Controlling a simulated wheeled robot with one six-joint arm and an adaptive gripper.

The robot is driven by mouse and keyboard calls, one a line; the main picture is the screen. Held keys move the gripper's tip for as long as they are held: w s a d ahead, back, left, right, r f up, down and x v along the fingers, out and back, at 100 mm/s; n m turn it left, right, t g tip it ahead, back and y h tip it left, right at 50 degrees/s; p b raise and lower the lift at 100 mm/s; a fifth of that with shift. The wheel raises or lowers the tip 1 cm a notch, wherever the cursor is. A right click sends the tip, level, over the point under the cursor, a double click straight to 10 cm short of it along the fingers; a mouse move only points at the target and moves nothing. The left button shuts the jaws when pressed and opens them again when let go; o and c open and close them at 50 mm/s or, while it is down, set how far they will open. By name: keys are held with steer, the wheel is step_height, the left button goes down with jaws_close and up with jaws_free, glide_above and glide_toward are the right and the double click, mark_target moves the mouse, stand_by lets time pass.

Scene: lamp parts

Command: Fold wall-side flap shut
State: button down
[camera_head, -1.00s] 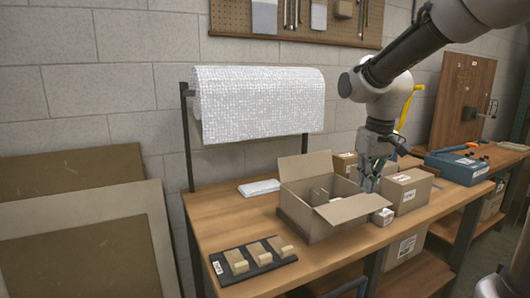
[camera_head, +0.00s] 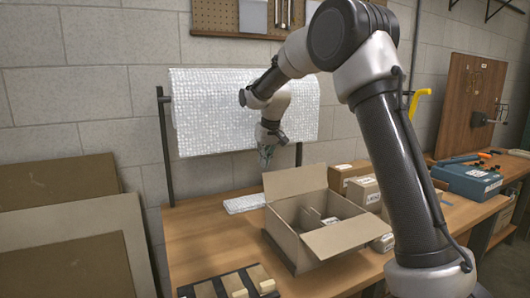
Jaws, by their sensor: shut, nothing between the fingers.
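The open cardboard box (camera_head: 282,240) stands on the workbench. Its wall-side flap (camera_head: 296,181) stands up at the back edge, leaning slightly toward the wall. The near flap (camera_head: 342,237) spreads outward at the front right. Brown and white-labelled contents (camera_head: 312,216) show inside, partly hidden by the walls. My gripper (camera_head: 266,163) is shut and empty, pointing down at the upper left corner of the wall-side flap, on or just behind its top edge. I cannot tell whether it touches the flap.
A bubble-wrap roll (camera_head: 215,115) hangs behind my gripper. A white pad (camera_head: 246,203) lies left of the box. A black tray with wooden blocks (camera_head: 232,284) is at the front. Closed cartons (camera_head: 364,191) and a blue toolbox (camera_head: 467,181) stand right.

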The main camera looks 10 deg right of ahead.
steer(key=shift+s+d+f, duration=0.15)
steer(key=shift+s+f, duration=0.5)
steer(key=shift+s+d+f, duration=0.15)
steer(key=shift+s+f, duration=0.45)
